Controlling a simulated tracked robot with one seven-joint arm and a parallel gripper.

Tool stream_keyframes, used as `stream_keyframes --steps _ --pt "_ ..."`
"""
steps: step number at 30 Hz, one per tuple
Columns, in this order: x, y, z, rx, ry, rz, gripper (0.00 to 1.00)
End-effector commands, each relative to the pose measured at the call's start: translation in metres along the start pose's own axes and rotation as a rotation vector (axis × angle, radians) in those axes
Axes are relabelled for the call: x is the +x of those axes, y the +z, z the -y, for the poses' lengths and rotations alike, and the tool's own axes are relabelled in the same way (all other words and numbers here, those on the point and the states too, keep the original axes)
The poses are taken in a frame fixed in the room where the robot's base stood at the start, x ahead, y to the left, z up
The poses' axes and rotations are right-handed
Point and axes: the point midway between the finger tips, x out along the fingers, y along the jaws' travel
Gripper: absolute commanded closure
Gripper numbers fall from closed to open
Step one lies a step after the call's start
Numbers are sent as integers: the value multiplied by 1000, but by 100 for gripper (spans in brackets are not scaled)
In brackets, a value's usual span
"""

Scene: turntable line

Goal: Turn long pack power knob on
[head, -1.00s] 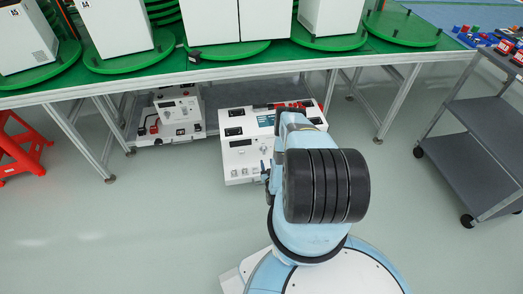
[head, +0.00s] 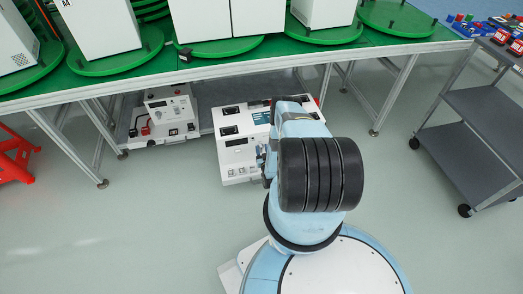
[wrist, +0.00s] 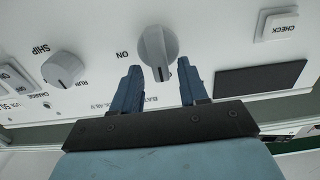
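The long white pack (head: 238,172) stands low in front of the bench's lower shelf, partly hidden behind my arm in the head view. In the wrist view its white panel carries a grey power knob (wrist: 157,48) with "ON" printed to its left. The knob's pointer line faces down toward my gripper. My gripper (wrist: 158,68) is open, with one blue finger at each side of the knob's lower end. Gaps show between the fingers and the knob, so it is not clamped. Contact in depth is hard to judge.
A second round knob (wrist: 63,68) marked SHIP and RUN sits left of the fingers. A CHECK button (wrist: 277,25) and a dark display (wrist: 260,78) are to the right. A smaller white unit (head: 168,117) stands left of the pack. A grey cart (head: 470,140) is at right.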

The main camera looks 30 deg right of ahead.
Motion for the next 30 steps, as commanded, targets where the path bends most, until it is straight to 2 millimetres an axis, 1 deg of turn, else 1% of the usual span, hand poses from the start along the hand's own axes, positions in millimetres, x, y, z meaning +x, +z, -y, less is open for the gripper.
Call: stream_keyframes --steps 1,2,13,23,30 --pt "0 0 1 0 -2 0 61" --pt "0 0 2 0 -2 0 64" --pt "0 0 2 0 -3 0 99" --pt "0 0 2 12 -3 0 100" --pt "0 0 0 101 -3 0 100"
